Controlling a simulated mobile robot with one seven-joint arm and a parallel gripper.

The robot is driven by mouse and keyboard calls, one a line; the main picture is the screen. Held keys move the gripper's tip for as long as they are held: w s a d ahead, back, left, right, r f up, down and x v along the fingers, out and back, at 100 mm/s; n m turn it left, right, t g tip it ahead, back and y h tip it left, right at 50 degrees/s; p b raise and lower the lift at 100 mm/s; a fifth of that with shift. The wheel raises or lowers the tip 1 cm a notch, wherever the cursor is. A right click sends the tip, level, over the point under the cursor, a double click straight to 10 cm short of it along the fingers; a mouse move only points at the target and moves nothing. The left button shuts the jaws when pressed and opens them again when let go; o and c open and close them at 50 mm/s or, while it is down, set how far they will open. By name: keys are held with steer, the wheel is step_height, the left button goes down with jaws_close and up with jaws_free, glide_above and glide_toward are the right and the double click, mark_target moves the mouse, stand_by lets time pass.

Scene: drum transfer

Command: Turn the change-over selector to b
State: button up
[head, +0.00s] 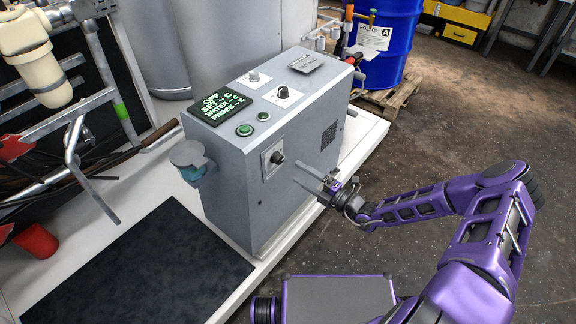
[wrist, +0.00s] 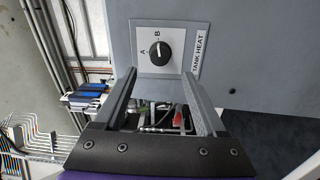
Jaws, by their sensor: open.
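The selector (wrist: 160,53) is a round black knob on a pale square plate, with marks A and B, beside a label reading TANK HEAT. Its white pointer line stands near upright in the wrist view; I cannot tell surely which mark it is set to. In the head view the selector (head: 277,158) is on the side face of the grey cabinet (head: 240,205). My gripper (head: 302,177) is open and empty, just right of the knob and apart from it. In the wrist view the open fingertips (wrist: 159,76) straddle the space just below the knob.
The cabinet top carries a green-lit display (head: 222,104), a green button (head: 244,130) and another black knob (head: 283,92). A lidded teal cup (head: 190,165) juts from its left side. A blue drum (head: 385,40) stands behind.

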steer(key=v, duration=0.9)
steer(key=shift+s+d, duration=0.15)
steer(key=shift+d, duration=0.1)
